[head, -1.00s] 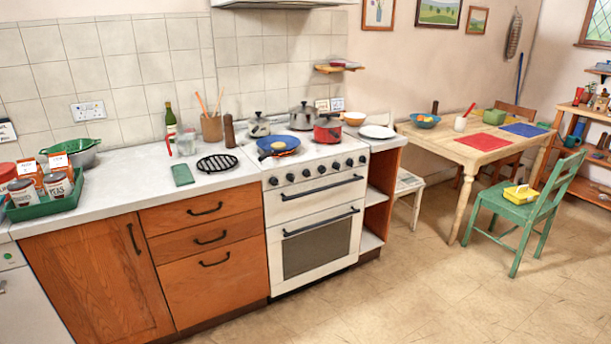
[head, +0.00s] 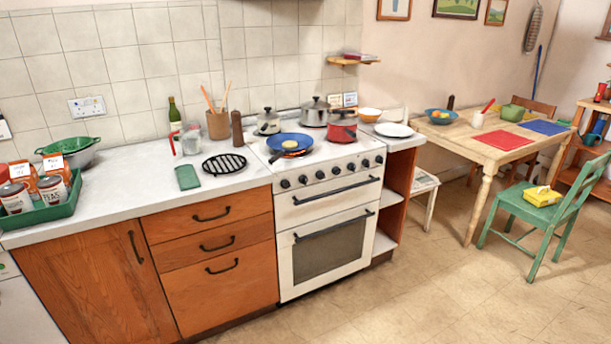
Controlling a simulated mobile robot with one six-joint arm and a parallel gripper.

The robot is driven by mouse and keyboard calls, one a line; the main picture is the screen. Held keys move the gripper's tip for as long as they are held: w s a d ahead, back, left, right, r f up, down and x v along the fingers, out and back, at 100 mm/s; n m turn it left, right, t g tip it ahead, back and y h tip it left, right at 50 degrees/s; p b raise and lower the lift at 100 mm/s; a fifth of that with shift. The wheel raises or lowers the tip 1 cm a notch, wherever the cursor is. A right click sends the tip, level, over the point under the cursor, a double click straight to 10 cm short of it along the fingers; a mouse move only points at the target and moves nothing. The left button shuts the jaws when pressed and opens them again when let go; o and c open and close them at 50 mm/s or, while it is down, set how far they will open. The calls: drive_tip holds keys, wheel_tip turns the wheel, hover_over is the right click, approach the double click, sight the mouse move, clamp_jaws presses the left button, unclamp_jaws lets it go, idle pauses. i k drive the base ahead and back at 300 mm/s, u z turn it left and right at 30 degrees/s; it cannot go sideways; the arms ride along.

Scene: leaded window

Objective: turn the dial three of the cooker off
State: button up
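The white cooker (head: 288,252) stands between the wooden drawers and a small open shelf unit. A row of several black dials runs along its front top edge. The third dial from the left (head: 320,175) is small here, and I cannot read its setting or any numbering. A blue frying pan (head: 290,139) with something yellow in it sits on the front left of the hob, with an orange glow just under it. A red pan (head: 342,134) and two lidded grey pots (head: 315,116) (head: 267,125) also stand on the hob. My gripper is not in view.
The floor (head: 400,290) in front of the cooker is clear. A green chair (head: 545,215) with a yellow box stands by the wooden table (head: 470,150) at right. The worktop (head: 120,185) left of the cooker holds a black trivet (head: 224,164) and a green cloth (head: 187,177).

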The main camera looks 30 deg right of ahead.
sight(320, 174)
drive_tip(key=u, duration=0.2)
drive_tip(key=i, duration=0.95)
drive_tip(key=z, duration=0.1)
